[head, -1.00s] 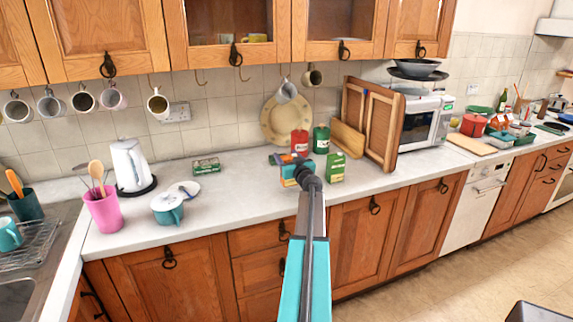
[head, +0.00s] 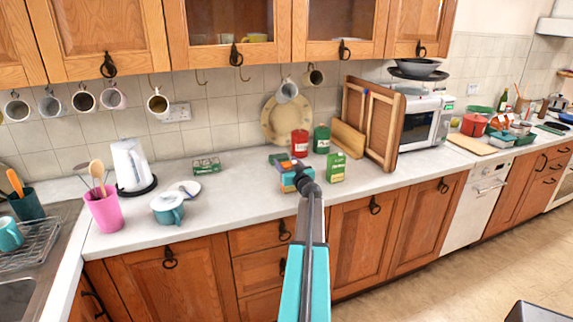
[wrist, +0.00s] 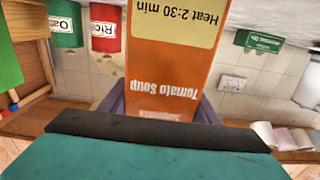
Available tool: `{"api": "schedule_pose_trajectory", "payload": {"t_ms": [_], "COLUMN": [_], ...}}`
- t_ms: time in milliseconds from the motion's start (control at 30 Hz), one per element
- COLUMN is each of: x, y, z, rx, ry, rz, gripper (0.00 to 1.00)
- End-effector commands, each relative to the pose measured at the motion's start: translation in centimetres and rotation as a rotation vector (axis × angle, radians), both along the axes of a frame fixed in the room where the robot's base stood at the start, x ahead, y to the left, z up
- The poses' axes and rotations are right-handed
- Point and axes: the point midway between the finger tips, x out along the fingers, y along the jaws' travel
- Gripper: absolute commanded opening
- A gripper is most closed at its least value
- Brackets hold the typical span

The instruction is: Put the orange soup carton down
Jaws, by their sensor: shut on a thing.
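The orange soup carton (wrist: 165,75) fills the middle of the wrist view, its "Tomato Soup" lettering upside down in the picture. My gripper (wrist: 160,108) is shut on it, with a purple finger at each side. In the head view my gripper (head: 292,177) is over the counter, in front of the red tin. Only small orange parts of the carton (head: 286,188) show there around the gripper. The arm hides the carton's base, so I cannot tell whether it touches the worktop.
The pale counter (head: 235,195) is clear left of the gripper. Close by stand a red rice tin (head: 300,143), a green oats tin (head: 321,139) and a green carton (head: 336,167). A green box (head: 206,166) and a teal pot (head: 167,208) are further left.

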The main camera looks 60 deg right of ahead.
Motion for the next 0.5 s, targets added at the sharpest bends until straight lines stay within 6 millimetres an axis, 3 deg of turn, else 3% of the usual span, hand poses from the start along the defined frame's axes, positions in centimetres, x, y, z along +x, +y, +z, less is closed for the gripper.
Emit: {"api": "schedule_pose_trajectory", "payload": {"t_ms": [100,133,200,500], "x": [-0.01,-0.02,-0.02,-0.03], "y": [-0.02,-0.01,-0.01,-0.03], "z": [-0.22,-0.22,-0.21,-0.19], "rx": [0.001,0.000,0.000,0.000], "ry": [-0.001,0.000,0.000,0.000], "rz": [0.000,0.000,0.000,0.000], "gripper": [0.30,0.61,0.73,0.75]}}
